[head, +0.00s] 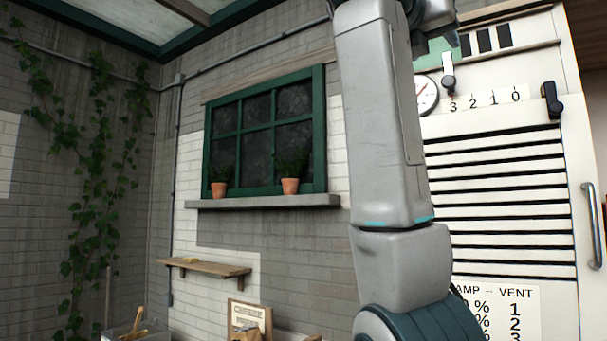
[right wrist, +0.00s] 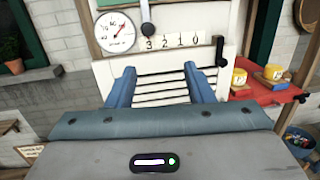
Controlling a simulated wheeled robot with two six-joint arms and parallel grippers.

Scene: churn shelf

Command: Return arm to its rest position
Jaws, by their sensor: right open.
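My right arm (head: 382,130) stands upright in the head view, in front of the white vent cabinet (head: 585,260). Its wrist reaches the top edge of that view. My right gripper (right wrist: 159,75) is open in the right wrist view, with two blue fingers apart and nothing between them. The fingers point at the slatted front of the cabinet, below the number scale (right wrist: 180,41). The vent lever (head: 448,72) hangs at the 3 end of the scale; it also shows in the right wrist view (right wrist: 147,16). Contact between fingers and slats cannot be told. My left gripper is not in view.
A round gauge (head: 427,95) sits left of the scale, partly behind my arm. The cabinet has a side handle (head: 593,225). A red shelf (right wrist: 262,93) with yellow cups (right wrist: 239,77) stands at right. A wooden wall shelf (head: 205,268) and a windowsill (head: 262,201) are at left.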

